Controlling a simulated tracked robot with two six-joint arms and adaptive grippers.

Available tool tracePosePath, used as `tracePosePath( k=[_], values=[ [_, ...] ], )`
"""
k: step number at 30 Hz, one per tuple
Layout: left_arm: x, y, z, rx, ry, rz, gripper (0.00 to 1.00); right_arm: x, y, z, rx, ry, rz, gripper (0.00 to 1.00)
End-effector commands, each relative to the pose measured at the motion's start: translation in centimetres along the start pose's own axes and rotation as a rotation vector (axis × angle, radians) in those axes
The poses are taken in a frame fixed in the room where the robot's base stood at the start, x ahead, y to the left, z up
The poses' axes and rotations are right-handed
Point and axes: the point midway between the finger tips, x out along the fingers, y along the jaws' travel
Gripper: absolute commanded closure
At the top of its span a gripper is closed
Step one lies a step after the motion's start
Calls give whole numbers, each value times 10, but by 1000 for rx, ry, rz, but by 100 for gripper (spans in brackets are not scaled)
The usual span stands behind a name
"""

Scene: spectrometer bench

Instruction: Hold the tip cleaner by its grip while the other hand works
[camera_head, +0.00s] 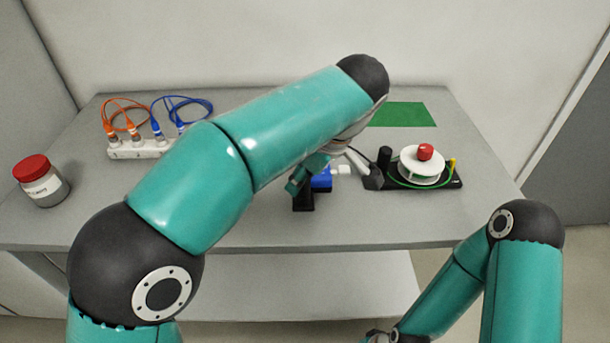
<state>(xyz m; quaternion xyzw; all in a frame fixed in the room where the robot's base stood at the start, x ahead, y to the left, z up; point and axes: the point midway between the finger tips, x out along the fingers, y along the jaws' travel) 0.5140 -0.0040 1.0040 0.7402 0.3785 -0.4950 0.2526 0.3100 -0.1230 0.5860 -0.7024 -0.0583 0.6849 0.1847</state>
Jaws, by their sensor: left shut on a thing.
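A small blue piece with a white end (322,180), which looks like the tip cleaner, shows just below the wrist of my left arm near the front middle of the bench. My left gripper (345,174) is at it, shut on it, though the arm and wrist cover most of the fingers and the grip. A small black block (303,200) shows close to the blue piece; I cannot tell if they touch. My right arm is folded low at the bottom right, in front of the bench, and its gripper lies outside the picture.
To the right, a black base (452,183) carries a white reel (422,167) with a red knob and green cord. A green mat (402,114) lies behind. At left are a white connector strip (138,149) with orange and blue cables and a red-lidded jar (42,184).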

Motion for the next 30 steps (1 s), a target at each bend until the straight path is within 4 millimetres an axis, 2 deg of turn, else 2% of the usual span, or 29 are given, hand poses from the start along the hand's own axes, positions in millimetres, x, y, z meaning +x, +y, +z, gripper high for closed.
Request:
tracePosePath(
  k=[21, 30],
  values=[
    [28, 0, 11, 0, 0, 2, 100, 23, 8, 0, 0, 0, 0, 60],
    [31, 0, 12, -1, 0, 1, 100, 26, 9, 0, 0, 0, 0, 60]
  ],
)
